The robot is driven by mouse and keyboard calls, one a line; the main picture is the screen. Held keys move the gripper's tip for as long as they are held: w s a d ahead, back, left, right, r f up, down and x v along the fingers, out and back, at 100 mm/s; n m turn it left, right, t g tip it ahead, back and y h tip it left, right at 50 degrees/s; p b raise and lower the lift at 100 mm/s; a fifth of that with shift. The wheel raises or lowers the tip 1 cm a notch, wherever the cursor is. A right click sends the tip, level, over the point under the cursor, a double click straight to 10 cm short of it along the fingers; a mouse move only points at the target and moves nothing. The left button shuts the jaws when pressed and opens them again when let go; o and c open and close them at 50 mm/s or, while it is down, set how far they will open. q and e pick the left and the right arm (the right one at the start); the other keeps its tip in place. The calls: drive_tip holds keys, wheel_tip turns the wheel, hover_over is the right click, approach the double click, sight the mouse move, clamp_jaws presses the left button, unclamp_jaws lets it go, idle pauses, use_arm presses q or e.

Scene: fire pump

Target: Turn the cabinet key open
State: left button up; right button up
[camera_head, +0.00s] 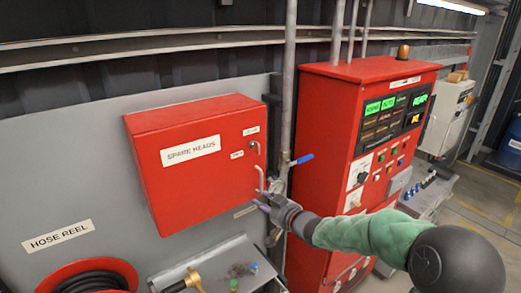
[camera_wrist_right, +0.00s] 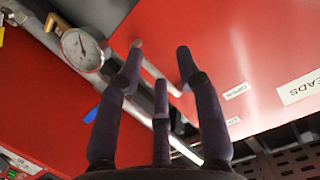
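The red cabinet (camera_head: 195,185) labelled SPARE HEADS hangs on the grey panel in the head view, its door shut. A small key or lock (camera_head: 256,146) is at the right of its front, between two small labels. Below it is a metal handle (camera_head: 260,180). My right gripper (camera_head: 263,201) is just below the handle, lower than the key; contact cannot be told. The key is not clear there. My left gripper is out of view.
A vertical pipe (camera_head: 289,90) with a blue lever (camera_head: 302,159) runs right of the cabinet. A pressure gauge (camera_wrist_right: 82,50) shows in the wrist view. The red pump panel (camera_head: 320,150) stands further right. A hose reel (camera_head: 90,272) and grey shelf (camera_head: 215,268) are below.

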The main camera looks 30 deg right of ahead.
sight(257, 143)
drive_tip(key=s+d+r+n+t, duration=0.1)
drive_tip(key=s+r, duration=0.1)
drive_tip(key=r, duration=0.6)
drive_tip(key=s+d+r+n+t, duration=0.1)
drive_tip(key=s+d+r+t, duration=0.1)
drive_tip(key=r, duration=0.6)
drive_tip(key=w+a+p, duration=0.1)
drive_tip(key=w, duration=0.9)
drive_tip(key=shift+w, duration=0.15)
clamp_jaws()
